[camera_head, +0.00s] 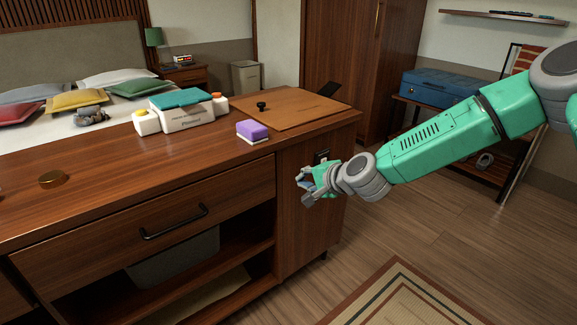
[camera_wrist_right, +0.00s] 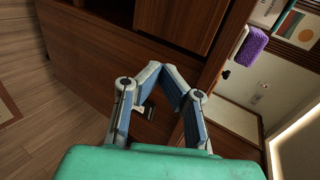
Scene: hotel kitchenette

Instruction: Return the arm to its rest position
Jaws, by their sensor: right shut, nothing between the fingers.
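My right arm (camera_head: 440,140) is green and grey and reaches in from the right in the head view. Its right gripper (camera_head: 304,186) is beside the right end of the wooden counter unit, below the top's edge, in front of the side panel. In the wrist view the right gripper (camera_wrist_right: 168,85) has its fingers bent inward, with nothing held between them. A dark wall outlet (camera_head: 322,156) on the side panel is just behind the gripper. My left gripper is not in view.
The counter top (camera_head: 110,185) bears a purple and white sponge (camera_head: 253,131), a white box with a teal lid (camera_head: 182,110), a wooden board (camera_head: 290,108) and a brass disc (camera_head: 52,179). A blue case (camera_head: 440,87) stands at the back right. Floor (camera_head: 430,220) is clear below the arm.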

